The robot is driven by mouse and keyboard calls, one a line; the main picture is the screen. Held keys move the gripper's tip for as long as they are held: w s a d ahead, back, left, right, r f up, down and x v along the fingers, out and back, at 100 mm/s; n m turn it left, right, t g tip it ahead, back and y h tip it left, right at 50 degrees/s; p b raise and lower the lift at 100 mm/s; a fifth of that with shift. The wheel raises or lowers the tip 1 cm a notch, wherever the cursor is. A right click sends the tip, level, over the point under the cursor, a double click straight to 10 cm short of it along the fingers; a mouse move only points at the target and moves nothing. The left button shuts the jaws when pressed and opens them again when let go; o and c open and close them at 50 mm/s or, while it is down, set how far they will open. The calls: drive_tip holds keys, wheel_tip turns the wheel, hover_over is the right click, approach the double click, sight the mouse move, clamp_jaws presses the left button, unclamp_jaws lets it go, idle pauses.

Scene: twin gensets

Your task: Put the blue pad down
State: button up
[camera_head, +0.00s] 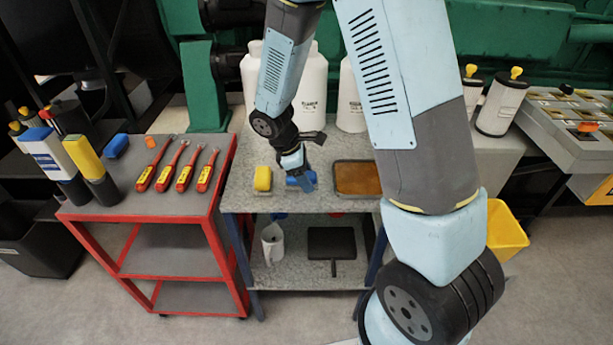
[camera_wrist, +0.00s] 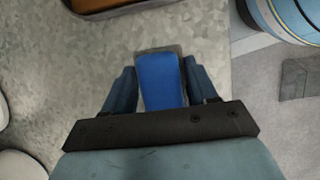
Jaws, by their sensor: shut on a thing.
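The blue pad (camera_wrist: 162,80) lies between the two fingers of my gripper (camera_wrist: 160,72), and the fingers are shut on its sides. A thin grey border shows around its far end. In the head view the blue pad (camera_head: 304,182) is at the grey table top (camera_head: 232,190), mostly covered by my gripper (camera_head: 297,174). It is between a yellow pad (camera_head: 263,178) and a brown-filled tray (camera_head: 357,178). I cannot tell whether the blue pad touches the surface beneath it.
White jugs (camera_head: 311,90) stand behind on the table. A red cart (camera_head: 130,195) at the left holds several red-handled tools (camera_head: 187,167), bottles and a small blue block (camera_head: 116,146). The lower shelf holds a pitcher (camera_head: 272,243) and a dark pan (camera_head: 332,243).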

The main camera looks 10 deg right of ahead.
drive_tip(key=shift+f, duration=0.2)
drive_tip(key=shift+s+f, duration=0.15)
drive_tip(key=o, duration=1)
drive_tip(key=shift+s+f, duration=0.15)
drive_tip(key=v, duration=1.3)
drive_tip(key=shift+w+d, duration=0.3)
drive_tip(key=shift+d, duration=0.05)
drive_tip(key=s+d+r+m+t+y, duration=0.1)
drive_tip(key=s+d+r+m, duration=0.25)
drive_tip(key=r, duration=0.35)
drive_tip(key=s+d+r+m+t+y, duration=0.1)
drive_tip(key=s+d+r+m+y, duration=0.1)
drive_tip(key=s+d+r+m, duration=0.25)
drive_tip(key=shift+s+d+r+m+t+y, duration=0.25)
drive_tip(key=shift+s+d+r+m+t, duration=0.5)
drive_tip(key=shift+s+d+r+m, duration=0.8)
drive_tip(key=shift+s+d+r+m+t+y, duration=0.3)
drive_tip(key=shift+s+d+r+m+t, duration=0.55)
drive_tip(key=shift+s+r, duration=1.15)
drive_tip(key=shift+s+d+r+m+t+y, duration=0.25)
drive_tip(key=shift+s+d+r+m+t, duration=0.35)
drive_tip(key=shift+s+d+r+m, duration=1.25)
